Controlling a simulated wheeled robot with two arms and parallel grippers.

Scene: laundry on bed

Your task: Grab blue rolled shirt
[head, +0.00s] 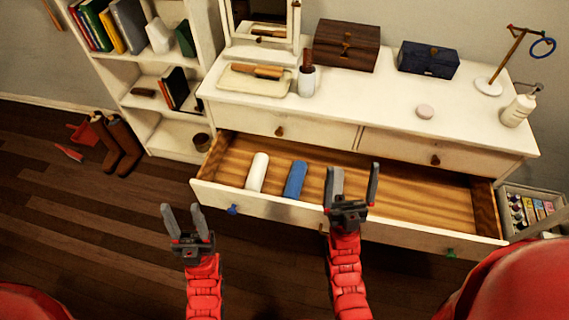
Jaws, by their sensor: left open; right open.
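The blue rolled shirt (295,180) lies in the open lower drawer (410,193) of the white dresser. A white roll (257,172) lies to its left, a small gap apart. My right gripper (351,186) is open and empty, with its fingers pointing up in the picture, over the drawer's front to the right of the blue roll. It does not touch the blue roll. My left gripper (183,222) is open and empty, in front of the drawer's left end and left of both rolls.
The drawer's right part is bare wood. On the dresser top (380,100) stand a brown box (346,46), a dark blue box (428,59), a tray with a brush and a white bottle (518,110). A bookshelf (160,70) and brown boots (122,145) are at left.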

